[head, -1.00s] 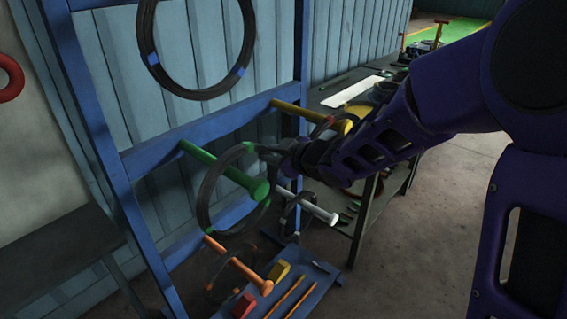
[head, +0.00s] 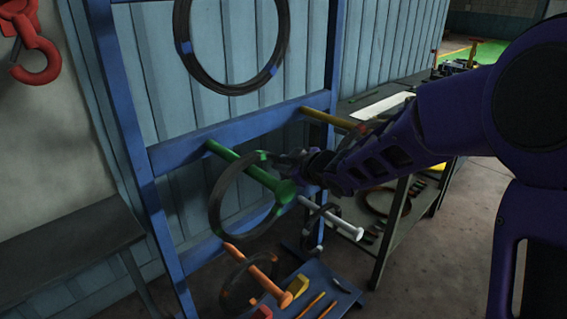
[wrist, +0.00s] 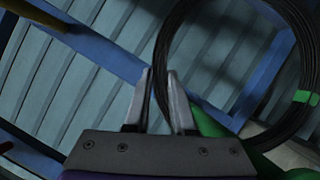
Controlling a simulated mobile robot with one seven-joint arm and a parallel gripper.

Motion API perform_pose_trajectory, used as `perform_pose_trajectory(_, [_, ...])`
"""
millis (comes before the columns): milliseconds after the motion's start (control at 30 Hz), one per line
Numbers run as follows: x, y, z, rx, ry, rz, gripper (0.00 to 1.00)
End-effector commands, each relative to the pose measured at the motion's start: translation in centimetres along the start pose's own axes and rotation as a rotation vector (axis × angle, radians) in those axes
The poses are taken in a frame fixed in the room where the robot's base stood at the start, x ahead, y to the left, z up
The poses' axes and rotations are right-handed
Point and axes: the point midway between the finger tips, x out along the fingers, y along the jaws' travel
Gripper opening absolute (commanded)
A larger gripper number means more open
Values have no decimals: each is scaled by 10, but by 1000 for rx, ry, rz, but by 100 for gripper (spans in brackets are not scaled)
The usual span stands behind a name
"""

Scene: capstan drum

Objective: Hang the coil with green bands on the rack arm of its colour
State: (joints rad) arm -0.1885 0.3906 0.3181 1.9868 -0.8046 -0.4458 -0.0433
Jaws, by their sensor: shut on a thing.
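The coil with green bands (head: 212,207) is a dark ring held upright at the green rack arm (head: 235,163). In the head view the green arm crosses the ring, and its knob sits near the ring's right side; I cannot tell for sure that the arm passes through it. My gripper (head: 279,158) is shut on the coil's upper right rim, beside a green band. In the wrist view the rim runs between my fingers (wrist: 164,88), a green band (wrist: 305,97) shows at right, and the green arm (wrist: 208,124) lies just right of the fingers.
A blue-banded coil (head: 182,30) hangs above on the blue rack (head: 240,131). Yellow (head: 330,118), white (head: 342,226) and orange (head: 262,275) arms are close by; dark coils hang at the white and orange ones. A blue tray (head: 345,300) lies below. A red hook (head: 38,60) is at left.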

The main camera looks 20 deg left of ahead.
Motion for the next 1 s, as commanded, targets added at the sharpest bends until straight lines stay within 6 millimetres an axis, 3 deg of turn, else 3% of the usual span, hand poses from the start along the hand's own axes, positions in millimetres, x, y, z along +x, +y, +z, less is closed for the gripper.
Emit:
perform_pose_trajectory(833, [2, -2, 4, 1, 1, 1, 0])
perform_pose_trajectory(867, [2, -2, 4, 1, 0, 0, 24])
perform_pose_trajectory(1000, [2, -3, 5, 1, 0, 0, 49])
